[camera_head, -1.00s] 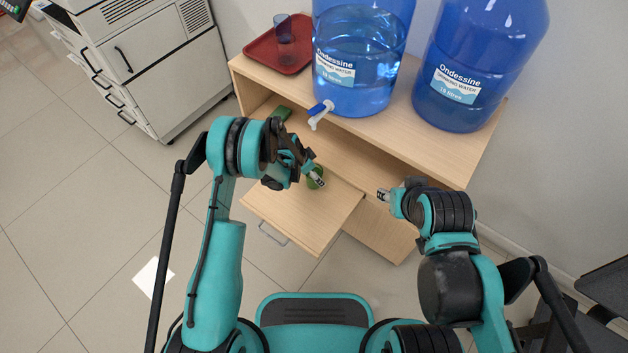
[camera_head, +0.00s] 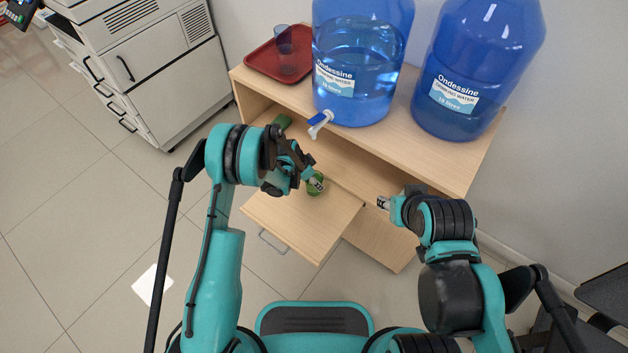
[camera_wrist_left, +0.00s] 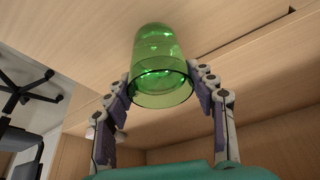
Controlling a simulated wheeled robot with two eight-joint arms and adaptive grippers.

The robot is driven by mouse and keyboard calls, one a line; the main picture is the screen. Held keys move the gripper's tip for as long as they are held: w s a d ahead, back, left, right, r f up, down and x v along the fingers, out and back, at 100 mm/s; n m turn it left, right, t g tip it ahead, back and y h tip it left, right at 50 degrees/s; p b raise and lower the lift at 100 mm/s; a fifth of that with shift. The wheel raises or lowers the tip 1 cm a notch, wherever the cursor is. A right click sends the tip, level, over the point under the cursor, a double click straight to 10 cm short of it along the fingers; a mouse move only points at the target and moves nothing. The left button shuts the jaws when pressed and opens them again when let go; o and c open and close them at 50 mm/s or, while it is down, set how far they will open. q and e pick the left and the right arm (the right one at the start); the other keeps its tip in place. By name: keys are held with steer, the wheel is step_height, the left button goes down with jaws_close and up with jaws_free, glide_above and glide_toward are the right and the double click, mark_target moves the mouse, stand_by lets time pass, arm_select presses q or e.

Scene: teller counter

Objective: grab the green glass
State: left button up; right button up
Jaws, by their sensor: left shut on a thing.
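The green glass (camera_wrist_left: 160,52) is see-through and sits between the two fingers of my left gripper (camera_wrist_left: 160,84) in the left wrist view, with a finger against each side. In the head view the green glass (camera_head: 313,189) shows only in part behind the left fingertips (camera_head: 316,182), over the pull-out wooden board. I cannot tell whether it still touches the board. My right gripper (camera_head: 383,202) is empty, to the right of the board; its finger gap is too small to judge.
A wooden cabinet (camera_head: 440,158) carries two big blue water bottles (camera_head: 360,65) (camera_head: 478,70), one with a tap (camera_head: 320,122). A red tray (camera_head: 262,60) with a blue glass (camera_head: 286,50) stands at its left. A small green object (camera_head: 283,121) lies on the shelf below.

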arm_select(q)
step_height(320, 180, up, 3)
steer(key=shift+s+d+r+p, duration=0.1)
steer(key=shift+p, duration=0.65)
steer(key=s+d+r+p, duration=0.3)
steer(key=s+d+r, duration=0.3)
steer(key=s+d, duration=0.1)
steer(key=shift+s+d+r+p, duration=0.25)
steer(key=shift+s+p, duration=0.1)
steer(key=shift+s, duration=0.45)
